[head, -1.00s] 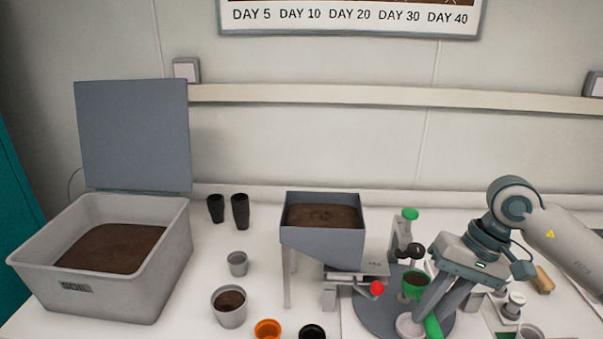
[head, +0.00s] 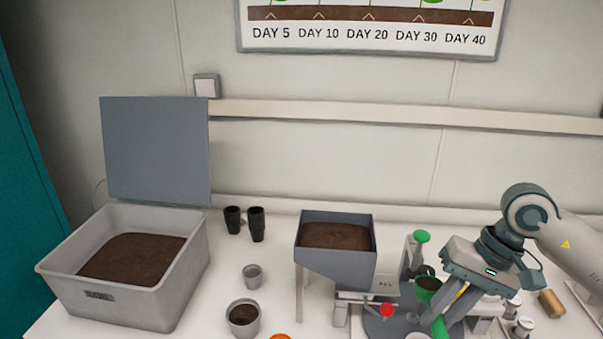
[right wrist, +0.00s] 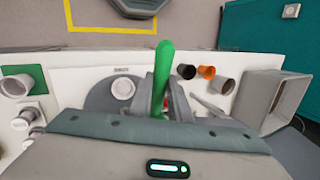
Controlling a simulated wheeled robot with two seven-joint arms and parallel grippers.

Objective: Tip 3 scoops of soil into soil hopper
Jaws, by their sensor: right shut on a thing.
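My right gripper (head: 446,314) is shut on the handle of a green scoop (head: 428,284), to the right of the hopper. Dark soil shows in the scoop's bowl. In the right wrist view the green handle (right wrist: 162,75) stands between the fingers. The soil hopper (head: 336,265) is a grey open-topped box on legs, with brown soil in it. The scoop is apart from the hopper and lower than its rim. A large grey soil bin (head: 128,303) stands at the left with its lid up and soil inside. My left gripper is not in view.
Two dark cups (head: 256,224), an empty grey pot (head: 252,276) and a soil-filled pot (head: 243,319) stand between bin and hopper. A green-knobbed device (head: 421,237) stands just right of the hopper. A red knob (head: 387,310) sits below the hopper.

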